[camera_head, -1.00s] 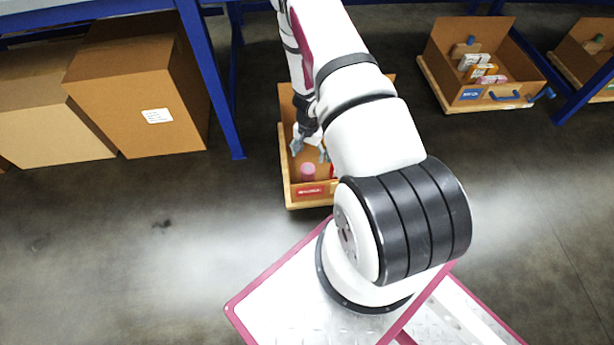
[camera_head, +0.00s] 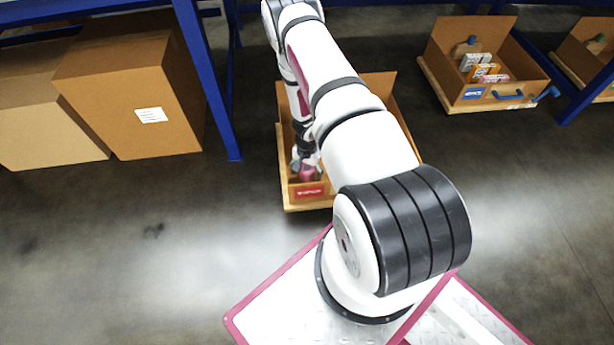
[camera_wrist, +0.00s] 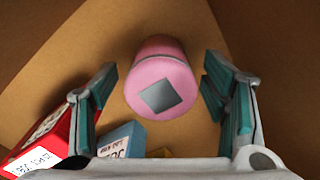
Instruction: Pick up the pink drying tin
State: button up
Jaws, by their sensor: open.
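The pink tin (camera_wrist: 160,75) stands in a cardboard box, with a dark grey square on its lid. In the wrist view it lies between and a little beyond the two teal-padded fingers of my gripper (camera_wrist: 163,92). My gripper is open, with a gap on each side of the tin. In the head view my gripper (camera_head: 305,164) is down inside the near box (camera_head: 284,125), and the tin (camera_head: 308,173) shows partly at its tips. My arm hides the right part of that box.
A red carton (camera_wrist: 52,140) with a white label lies beside the left finger. A blue box (camera_wrist: 122,141) is close below the tin. Box walls rise close around. Another open box (camera_head: 513,72) stands to the right, and large cartons (camera_head: 135,90) at left.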

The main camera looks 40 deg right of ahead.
notch_tip(320, 180, down, 2)
jog(key=shift+f+b, duration=0.15)
jog(key=shift+b, duration=0.25)
jog(key=c, duration=1.3)
jog(key=shift+o, duration=0.2)
